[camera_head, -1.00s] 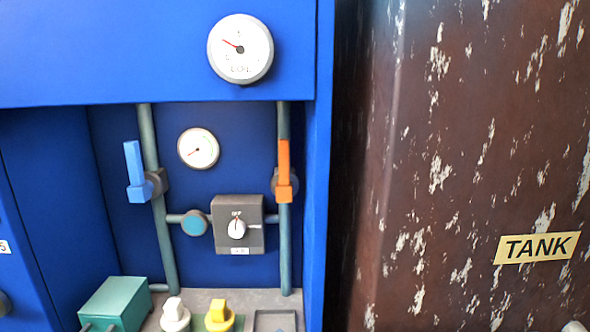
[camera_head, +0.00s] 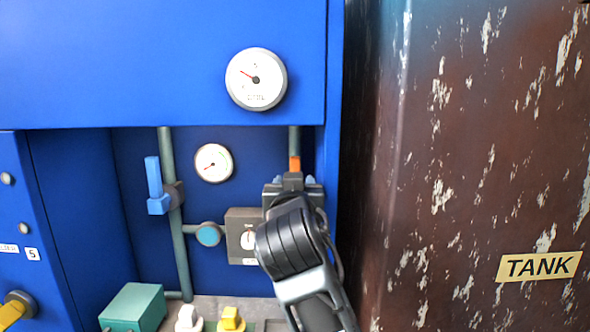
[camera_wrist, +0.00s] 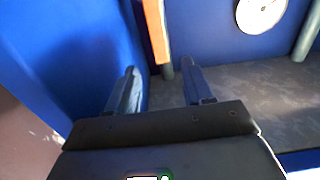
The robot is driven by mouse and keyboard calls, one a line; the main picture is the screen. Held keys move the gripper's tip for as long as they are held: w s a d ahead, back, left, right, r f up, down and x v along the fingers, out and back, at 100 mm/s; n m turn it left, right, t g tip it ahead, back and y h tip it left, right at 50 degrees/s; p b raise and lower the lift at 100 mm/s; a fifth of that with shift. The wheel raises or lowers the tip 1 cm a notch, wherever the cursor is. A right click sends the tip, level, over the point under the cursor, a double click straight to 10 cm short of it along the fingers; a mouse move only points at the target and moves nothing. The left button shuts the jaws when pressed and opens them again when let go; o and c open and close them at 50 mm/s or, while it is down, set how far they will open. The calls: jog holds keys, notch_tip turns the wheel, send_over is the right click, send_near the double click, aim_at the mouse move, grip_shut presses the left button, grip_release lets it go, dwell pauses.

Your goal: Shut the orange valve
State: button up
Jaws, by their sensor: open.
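The orange valve handle (camera_head: 295,163) is on the right vertical pipe inside the blue recess. In the head view only its upper tip shows above my gripper (camera_head: 293,182), which hides the rest. In the wrist view the orange handle (camera_wrist: 156,30) runs upright along the pipe, ahead of my gripper (camera_wrist: 159,80). Its two fingers are apart, and the handle lies beyond and between them. I cannot tell whether either finger touches it.
A blue valve handle (camera_head: 155,184) is on the left pipe. A grey knob box (camera_head: 240,222) sits just left of my arm. A gauge (camera_head: 213,163) is behind. The cabinet's blue side wall (camera_head: 334,130) is close on the right, beside the rusty tank (camera_head: 450,150).

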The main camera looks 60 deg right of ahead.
aim_at(295, 170)
jog(key=p+x, duration=0.1)
jog(key=x, duration=0.9)
jog(key=shift+w+d+p, duration=0.15)
jog(key=shift+d+p, duration=0.05)
jog(key=shift+p, duration=0.15)
grip_shut()
